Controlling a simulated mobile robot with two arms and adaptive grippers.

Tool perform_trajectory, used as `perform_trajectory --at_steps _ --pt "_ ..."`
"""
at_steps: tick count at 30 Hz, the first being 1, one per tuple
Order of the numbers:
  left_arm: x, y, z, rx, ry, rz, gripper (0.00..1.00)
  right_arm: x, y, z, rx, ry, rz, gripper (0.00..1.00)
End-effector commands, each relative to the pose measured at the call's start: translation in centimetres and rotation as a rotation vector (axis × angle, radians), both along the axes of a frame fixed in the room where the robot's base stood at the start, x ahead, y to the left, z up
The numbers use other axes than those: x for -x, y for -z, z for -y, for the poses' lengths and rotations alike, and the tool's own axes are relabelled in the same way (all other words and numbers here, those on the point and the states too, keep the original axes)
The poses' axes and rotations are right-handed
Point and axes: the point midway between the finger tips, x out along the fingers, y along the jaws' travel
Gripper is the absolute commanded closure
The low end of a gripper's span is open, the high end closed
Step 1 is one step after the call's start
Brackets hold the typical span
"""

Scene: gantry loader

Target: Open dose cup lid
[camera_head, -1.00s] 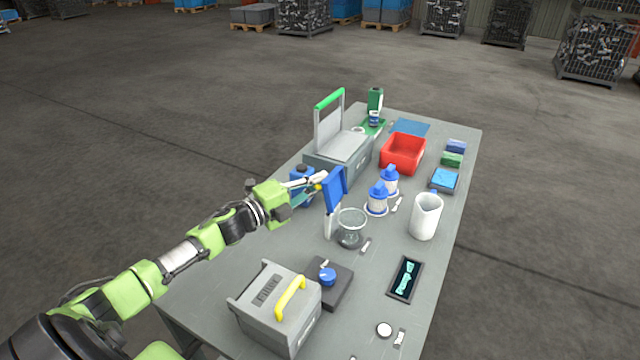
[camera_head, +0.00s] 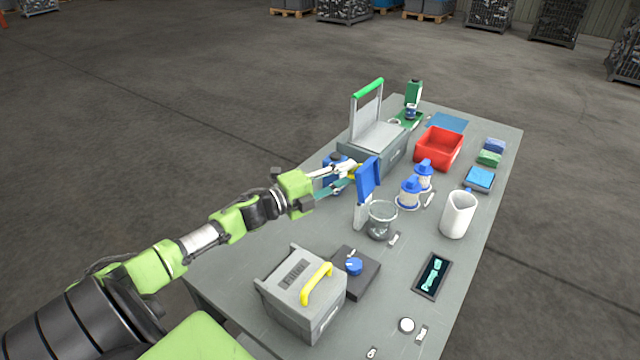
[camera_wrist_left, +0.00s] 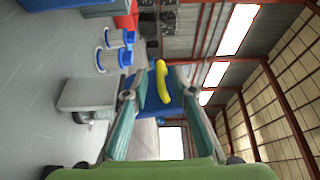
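A blue flap-like lid (camera_head: 368,178) stands upright beside a clear glass vessel (camera_head: 381,222), above a pale narrow part (camera_head: 361,214). I cannot tell how the lid is joined to what is below. It carries a yellow curved handle (camera_wrist_left: 162,80), seen in the left wrist view with the blue lid (camera_wrist_left: 170,110) behind it. My left gripper (camera_head: 349,172) is at the lid's left side. Its fingers (camera_wrist_left: 160,82) are apart, one on each side of the handle. A clear grip on the handle does not show. My right gripper is out of view.
Two blue-topped cups (camera_head: 408,194) stand right of the glass. A blue container (camera_head: 333,168) is behind my gripper. A grey case with yellow handle (camera_head: 300,290) is in front. A white pitcher (camera_head: 458,214), red bin (camera_head: 438,148) and grey box (camera_head: 378,140) stand around.

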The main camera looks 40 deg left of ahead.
Motion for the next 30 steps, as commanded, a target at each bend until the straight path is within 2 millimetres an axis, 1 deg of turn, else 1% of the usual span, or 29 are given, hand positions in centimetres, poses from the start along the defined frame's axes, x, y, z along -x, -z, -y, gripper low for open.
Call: perform_trajectory --at_steps 1,9,16,22,30 --pt "0.9 0.2 -0.3 -0.002 0.0 -0.005 0.75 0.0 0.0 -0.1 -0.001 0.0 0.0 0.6" --pt "4.9 0.3 -1.7 -0.001 -0.001 -0.005 0.75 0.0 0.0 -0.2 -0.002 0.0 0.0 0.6" --pt "7.8 0.3 -2.8 0.0 -0.002 -0.004 0.75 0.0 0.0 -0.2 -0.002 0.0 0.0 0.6" --pt "9.1 0.3 -3.3 0.0 -0.002 -0.002 0.75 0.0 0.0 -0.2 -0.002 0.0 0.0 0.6" --pt "9.2 0.2 -3.4 0.0 -0.002 -0.001 0.75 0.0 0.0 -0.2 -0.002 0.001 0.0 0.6"
